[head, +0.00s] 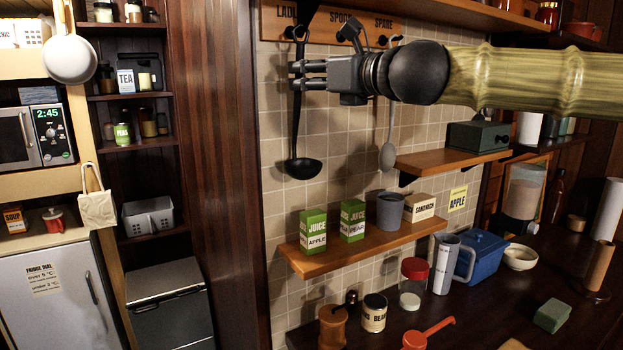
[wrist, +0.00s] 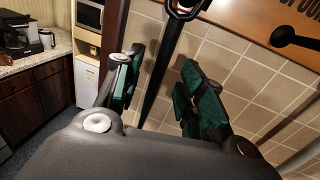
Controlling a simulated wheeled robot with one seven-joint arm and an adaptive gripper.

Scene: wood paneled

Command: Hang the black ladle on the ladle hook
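The black ladle (head: 305,168) hangs upright against the tiled wall, bowl down, under the "LADLE" label on the wooden hook board (head: 340,24). Its looped top is at the hook there, and it also shows in the wrist view (wrist: 158,80). The hook is mostly hidden behind the loop, so I cannot see exactly how they meet. My gripper (head: 292,76) is at the upper handle. In the wrist view my gripper (wrist: 163,82) has its green-padded fingers apart on either side of the handle, with a clear gap on the right side.
A grey spoon (head: 388,155) hangs to the right, behind my arm. Below is a wooden shelf (head: 330,262) with juice cartons (head: 313,230), a grey cup (head: 390,211) and a sandwich box (head: 420,207). The counter holds jars and a blue box (head: 480,257). Wall left of the ladle is clear.

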